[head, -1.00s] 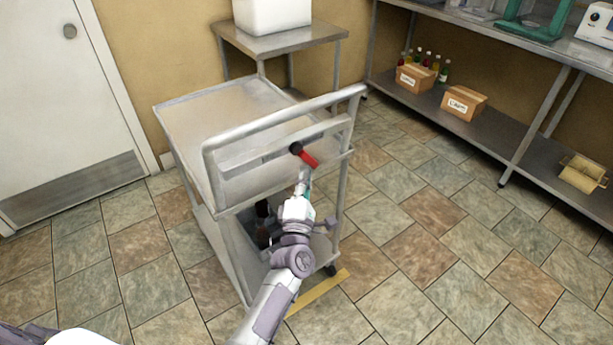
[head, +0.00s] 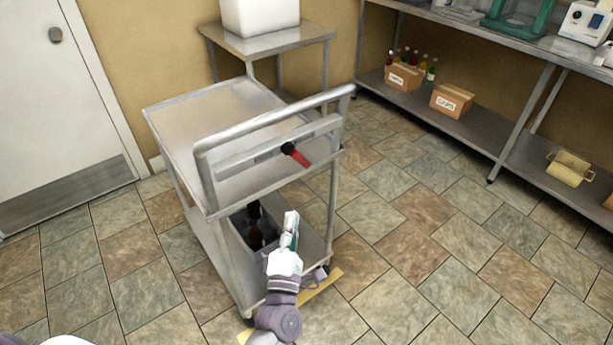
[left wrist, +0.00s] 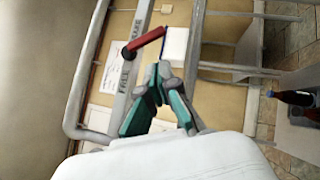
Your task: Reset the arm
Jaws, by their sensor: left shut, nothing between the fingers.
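My left gripper (head: 291,222) is in front of the steel cart, below its push handle and apart from the red-handled lever (head: 297,155). The fingers are closed together with nothing between them; the left wrist view shows the teal and grey fingers (left wrist: 159,76) meeting at the tips. In that view the red lever (left wrist: 148,42) lies just beyond them, on a bar with lettering beside it. The cart (head: 222,105) stands on the tiled floor with a bare top. My right gripper is not in view.
A grey bin (head: 240,225) with dark bottles sits on the cart's lower shelf. Yellow tape (head: 322,287) marks the floor by the cart. A side table (head: 270,42) holds a white container. A shelf (head: 455,130) with boxes (head: 452,101) stands right. Floor between is clear.

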